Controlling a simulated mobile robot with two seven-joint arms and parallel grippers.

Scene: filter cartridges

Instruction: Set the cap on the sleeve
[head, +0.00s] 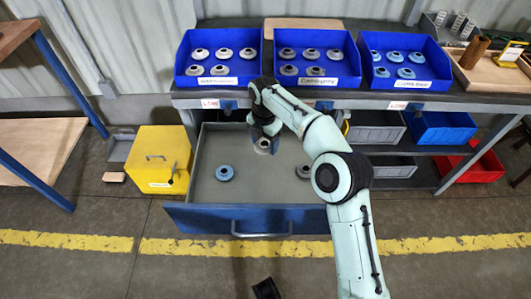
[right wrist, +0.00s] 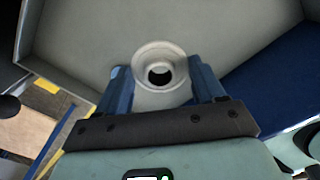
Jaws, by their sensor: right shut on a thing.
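A pale grey cap (right wrist: 160,66), a flanged ring with a dark central hole, sits between the blue fingers of my right gripper (right wrist: 161,88), which is shut on it. In the head view the right gripper (head: 263,139) holds the cap (head: 263,149) over the open drawer (head: 208,207). A blue cap (head: 225,172) lies in the drawer to the left. A dark grey cap (head: 304,171) lies to the right, partly hidden by my arm. I cannot make out a sleeve for certain. My left gripper is not clearly in view.
Three blue bins of caps stand on the bench: left (head: 220,83), middle (head: 316,83) and right (head: 411,84). A brown cylinder (head: 474,52) stands in a wooden tray at the far right. A yellow box (head: 158,147) stands left of the drawer. The drawer floor has free room between the caps.

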